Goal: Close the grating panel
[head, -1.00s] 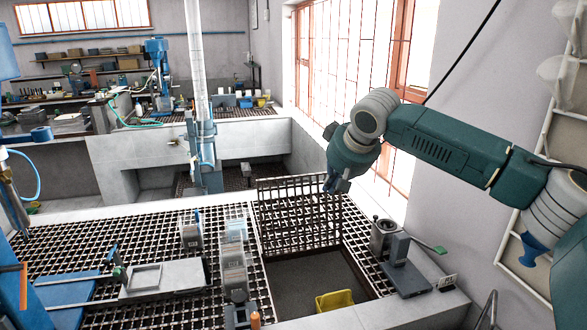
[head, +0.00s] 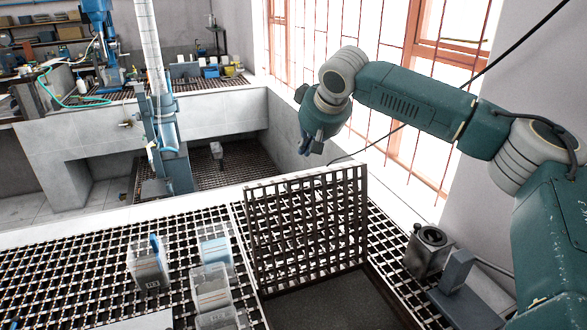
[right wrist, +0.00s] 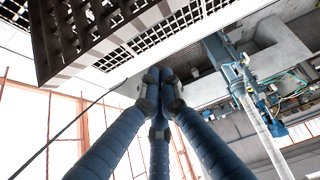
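The grating panel (head: 306,228), a dark square lattice, stands upright at the far edge of the opening (head: 335,305) in the floor grating. My right gripper (head: 310,146) is above and beyond the panel's top edge in the head view, apart from it in the picture. In the right wrist view the blue fingers of my right gripper (right wrist: 160,82) come together at their tips with nothing between them. Part of the panel (right wrist: 85,35) shows at the upper left there, beside the fingers. My left gripper is out of view.
Clear and grey containers (head: 212,290) stand on the floor grating (head: 85,265) left of the opening. A metal pot (head: 428,250) and a grey stand (head: 455,272) are at its right. A barred window (head: 350,60) is behind my right arm.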

